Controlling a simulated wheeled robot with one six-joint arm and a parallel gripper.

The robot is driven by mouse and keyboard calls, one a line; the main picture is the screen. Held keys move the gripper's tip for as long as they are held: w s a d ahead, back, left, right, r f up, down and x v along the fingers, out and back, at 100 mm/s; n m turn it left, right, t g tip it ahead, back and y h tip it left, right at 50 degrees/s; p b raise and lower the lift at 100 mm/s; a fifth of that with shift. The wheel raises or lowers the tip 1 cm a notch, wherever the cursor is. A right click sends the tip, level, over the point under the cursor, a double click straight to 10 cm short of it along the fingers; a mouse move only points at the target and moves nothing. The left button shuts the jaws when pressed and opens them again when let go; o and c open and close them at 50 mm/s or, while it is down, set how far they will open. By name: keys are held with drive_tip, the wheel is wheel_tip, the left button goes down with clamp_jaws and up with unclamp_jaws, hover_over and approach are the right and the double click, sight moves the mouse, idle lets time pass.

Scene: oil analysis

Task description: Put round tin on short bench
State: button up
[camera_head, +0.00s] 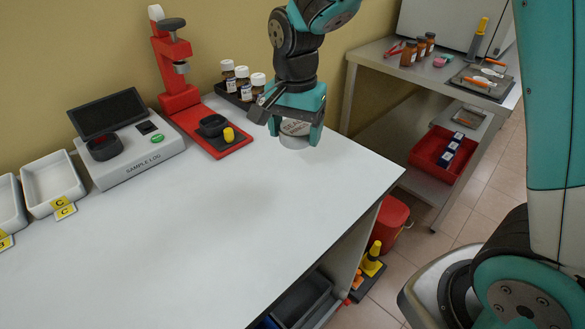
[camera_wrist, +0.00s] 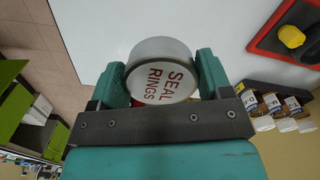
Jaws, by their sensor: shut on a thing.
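The round tin (camera_wrist: 164,72) is a pale metal can with a white lid reading "SEAL RINGS" in red. My gripper (camera_wrist: 163,80) is shut on the tin, with a finger on each side of it. In the head view the tin (camera_head: 294,137) hangs in my gripper (camera_head: 294,124) over the back right part of a long white bench (camera_head: 200,230); any gap beneath it is hard to judge. A shorter grey bench (camera_head: 425,85) stands beyond it at the upper right, with a lower shelf.
Several brown bottles (camera_head: 243,82) stand behind my gripper, and a red press (camera_head: 180,85) is to the left. The grey bench holds bottles (camera_head: 418,50), a tray (camera_head: 482,80) and tools; a red bin (camera_head: 440,160) sits on its shelf. The white bench's front is clear.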

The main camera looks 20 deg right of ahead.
sight(295, 178)
wheel_tip(295, 178, down, 10)
drive_tip(key=shift+r, duration=0.15)
idle(0.3)
drive_tip(key=o, duration=1)
drive_tip(key=shift+f, duration=0.2)
drive_tip(key=shift+o, duration=0.2)
wheel_tip(295, 178, up, 12)
drive_tip(key=s+a+r+n+y, duration=0.2)
drive_tip(key=s+r+n, duration=0.1)
drive_tip(key=s+n, duration=0.5)
drive_tip(key=s+a+r+n+y, duration=0.2)
drive_tip(key=s+n, duration=0.6)
drive_tip(key=s, duration=0.5)
drive_tip(key=shift+a+r, duration=0.25)
drive_tip(key=shift+r, duration=0.15)
